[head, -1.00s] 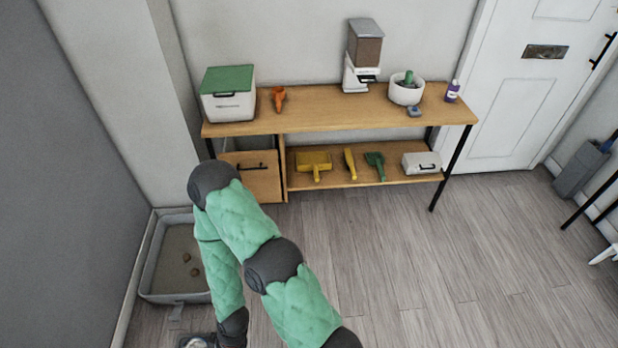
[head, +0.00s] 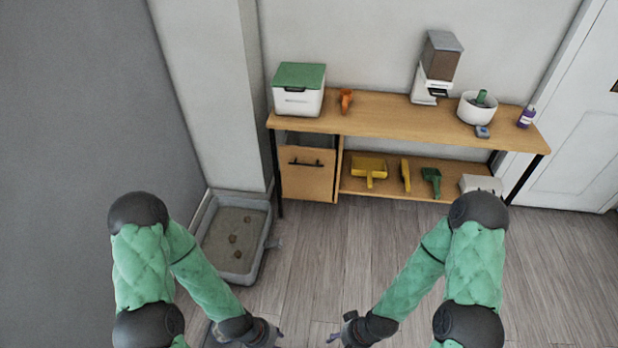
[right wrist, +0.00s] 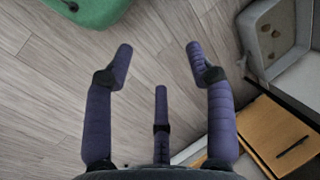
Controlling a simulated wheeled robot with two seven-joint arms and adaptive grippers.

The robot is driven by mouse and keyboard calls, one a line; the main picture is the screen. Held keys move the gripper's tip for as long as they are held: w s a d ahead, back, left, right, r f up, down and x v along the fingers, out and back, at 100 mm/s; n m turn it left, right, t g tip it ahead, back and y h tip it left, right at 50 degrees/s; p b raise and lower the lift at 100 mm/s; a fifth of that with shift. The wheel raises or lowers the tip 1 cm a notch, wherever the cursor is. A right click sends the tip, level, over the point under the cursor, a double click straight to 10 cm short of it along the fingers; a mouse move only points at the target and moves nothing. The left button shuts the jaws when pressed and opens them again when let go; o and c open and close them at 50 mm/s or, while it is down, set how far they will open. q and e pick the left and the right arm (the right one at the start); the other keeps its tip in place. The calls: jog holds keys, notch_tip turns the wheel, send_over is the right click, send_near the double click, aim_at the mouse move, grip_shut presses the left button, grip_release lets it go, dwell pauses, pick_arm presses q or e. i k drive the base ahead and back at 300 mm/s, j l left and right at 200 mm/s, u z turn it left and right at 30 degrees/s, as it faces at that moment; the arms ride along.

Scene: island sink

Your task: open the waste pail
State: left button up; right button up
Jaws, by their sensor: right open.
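The likely waste pail (head: 299,100) is a white box with a flat green lid (head: 299,76) and a dark front handle. It stands on the left end of the wooden bench top, and its lid is shut. My left gripper (head: 279,332) is low at the bottom edge of the head view, far from the pail; its fingers are too small to read. My right gripper (head: 334,338) is also low, in front of the bench and apart from the pail. In the right wrist view my right gripper (right wrist: 158,58) has its fingers spread, empty, above the floor.
The bench (head: 390,122) also holds an orange scoop (head: 346,101), a feeder (head: 438,68) and a white bowl (head: 476,110). A grey litter tray (head: 262,250) lies at left. Floor before the bench is clear.

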aim_at(307, 160)
jog(key=i+l+u, duration=0.1)
jog(key=i, duration=0.45)
jog(key=i+l, duration=0.15)
jog(key=i, duration=0.35)
jog(key=i+l+u, duration=0.15)
jog(key=i, duration=0.4)
jog(key=i+l+u, duration=0.1)
jog(key=i+l, duration=0.15)
jog(key=i, duration=0.25)
